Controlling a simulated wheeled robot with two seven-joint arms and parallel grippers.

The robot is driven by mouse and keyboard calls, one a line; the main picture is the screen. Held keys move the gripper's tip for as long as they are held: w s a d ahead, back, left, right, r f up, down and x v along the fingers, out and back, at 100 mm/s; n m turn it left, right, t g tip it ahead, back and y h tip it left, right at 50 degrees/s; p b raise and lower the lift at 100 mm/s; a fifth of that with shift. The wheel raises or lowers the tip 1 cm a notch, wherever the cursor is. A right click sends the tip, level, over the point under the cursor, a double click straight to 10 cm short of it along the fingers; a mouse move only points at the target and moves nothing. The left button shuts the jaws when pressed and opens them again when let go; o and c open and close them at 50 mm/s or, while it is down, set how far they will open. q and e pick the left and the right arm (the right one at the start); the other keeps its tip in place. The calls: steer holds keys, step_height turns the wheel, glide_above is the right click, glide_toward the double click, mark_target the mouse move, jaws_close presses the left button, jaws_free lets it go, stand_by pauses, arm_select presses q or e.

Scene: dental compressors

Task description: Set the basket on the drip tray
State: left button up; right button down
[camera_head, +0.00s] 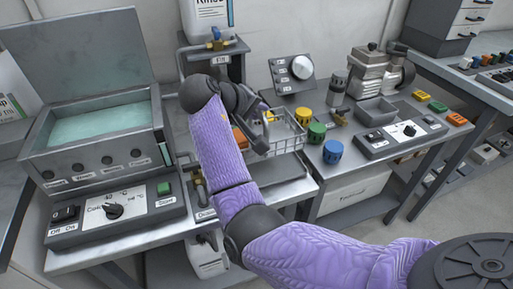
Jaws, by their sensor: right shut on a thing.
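The basket (287,134) is a small wire basket near the middle of the view. My right gripper (262,122) is at its left side and shut on it; my purple arm hides part of the grip. A flat grey surface, which looks like the drip tray (283,169), lies below the basket on the bench. The basket appears to be held above it, but I cannot tell the gap. My left gripper is not in view.
An open ultrasonic-type bath (92,130) with a control panel (117,210) stands at the left. Yellow, green and blue knobbed pieces (333,151) stand close to the basket's right.

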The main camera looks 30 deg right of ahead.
mark_target(258, 133)
step_height(258, 133, down, 6)
steer(key=shift+f+b, duration=0.1)
steer(key=shift+b, duration=1.1)
steer(key=shift+f, duration=0.25)
steer(key=shift+r, duration=0.15)
steer(key=c, duration=0.6)
jaws_free()
steer(key=shift+c, duration=0.2)
steer(key=p+v, duration=0.4)
steer(key=v, duration=0.7)
steer(key=shift+s+a+r, duration=0.1)
steer(key=shift+r, duration=0.15)
steer(key=shift+s+a+r, duration=0.1)
steer(key=shift+a, duration=0.25)
